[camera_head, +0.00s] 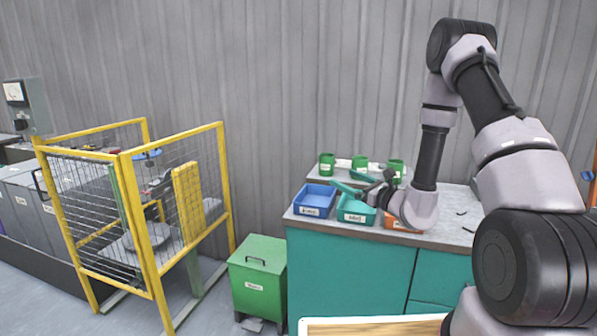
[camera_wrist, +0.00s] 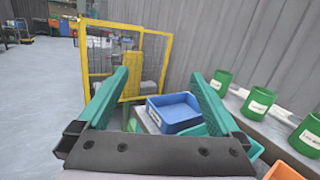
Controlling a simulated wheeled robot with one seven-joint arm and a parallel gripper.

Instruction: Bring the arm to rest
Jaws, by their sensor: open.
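My arm reaches over the teal cabinet from the right in the head view. My gripper (camera_head: 347,182) is above the bins at the back of the worktop, pointing left. In the wrist view my gripper (camera_wrist: 165,90) shows two teal fingers spread wide with nothing between them touching either one. Beyond and below the fingers is a blue bin (camera_wrist: 172,112), which also stands at the left end of the worktop in the head view (camera_head: 315,199). A teal bin (camera_head: 356,211) is beside it, under the gripper. An orange bin (camera_head: 398,222) is partly hidden by my wrist.
Several green cups (camera_head: 327,164) stand on a raised shelf by the wall. A yellow-framed mesh cage (camera_head: 128,215) stands left. A green lidded box (camera_head: 258,278) is on the floor beside the teal cabinet (camera_head: 350,270). Floor is clear between cage and box.

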